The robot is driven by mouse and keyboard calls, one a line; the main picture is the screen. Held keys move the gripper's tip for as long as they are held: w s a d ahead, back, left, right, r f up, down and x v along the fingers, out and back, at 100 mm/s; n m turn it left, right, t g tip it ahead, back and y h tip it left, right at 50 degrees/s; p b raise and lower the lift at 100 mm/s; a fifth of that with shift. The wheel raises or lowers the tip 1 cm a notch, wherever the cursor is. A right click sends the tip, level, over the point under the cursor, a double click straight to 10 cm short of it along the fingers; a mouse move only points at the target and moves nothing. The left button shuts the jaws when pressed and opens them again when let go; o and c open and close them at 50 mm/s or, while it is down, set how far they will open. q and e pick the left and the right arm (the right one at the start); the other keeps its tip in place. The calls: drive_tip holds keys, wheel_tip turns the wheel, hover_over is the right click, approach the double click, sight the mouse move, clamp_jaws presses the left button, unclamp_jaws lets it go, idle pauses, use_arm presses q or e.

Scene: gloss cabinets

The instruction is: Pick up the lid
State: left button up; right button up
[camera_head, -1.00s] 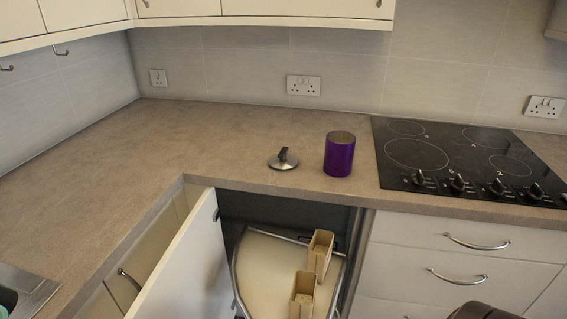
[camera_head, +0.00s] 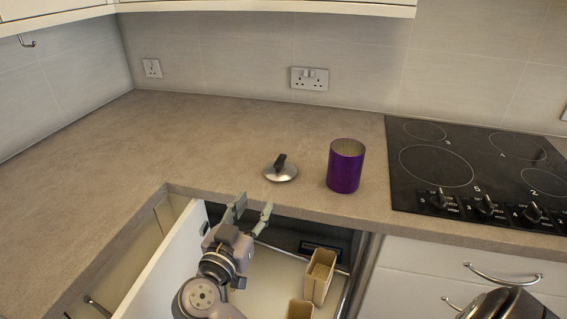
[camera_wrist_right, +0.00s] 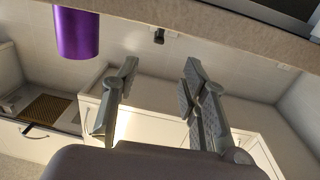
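The lid (camera_head: 288,175) is a round silver disc with an upright dark handle, lying flat on the worktop. An open-topped purple canister (camera_head: 346,168) stands just to its right. My right gripper (camera_head: 253,208) is open and empty, in front of the worktop's edge and above the open cabinet, short of the lid and a little to its left. In the right wrist view, which is upside down, the two fingers (camera_wrist_right: 161,68) are spread apart with nothing between them. The canister (camera_wrist_right: 77,35) and what appears to be the lid's dark handle (camera_wrist_right: 159,37) show beyond. My left gripper is not in view.
The open cabinet door (camera_head: 160,272) stands to the left of my right arm. Wooden boxes (camera_head: 320,277) sit on the cabinet shelf below. A black hob (camera_head: 470,170) lies right of the canister. The worktop (camera_head: 200,140) left of and behind the lid is clear.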

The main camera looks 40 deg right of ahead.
drive_tip(key=p, duration=0.2)
approach(276, 167)
drive_tip(key=x, duration=0.5)
drive_tip(key=shift+d+f+p, duration=0.15)
drive_tip(key=shift+f+p, duration=0.1)
drive_tip(key=shift+p, duration=0.05)
drive_tip(key=shift+w+d+f, duration=0.1)
drive_tip(key=shift+w+d, duration=0.25)
drive_tip(key=shift+d, duration=0.05)
drive_tip(key=shift+w+d+p, duration=0.2)
drive_tip(key=shift+d+p, duration=0.1)
drive_tip(key=x, duration=0.2)
drive_tip(key=p+x, duration=0.1)
drive_tip(key=shift+w+d+r+p, duration=0.25)
drive_tip(key=shift+r+p, duration=0.05)
drive_tip(key=shift+r, duration=0.1)
drive_tip(key=shift+w+d+f, duration=0.15)
drive_tip(key=shift+w+d, duration=0.1)
drive_tip(key=shift+d, duration=0.15)
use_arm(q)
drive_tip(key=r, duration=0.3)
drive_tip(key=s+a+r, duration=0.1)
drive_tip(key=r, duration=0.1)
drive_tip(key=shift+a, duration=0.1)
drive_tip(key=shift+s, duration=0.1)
use_arm(e)
drive_tip(key=shift+a, duration=0.1)
drive_tip(key=shift+c, duration=0.5)
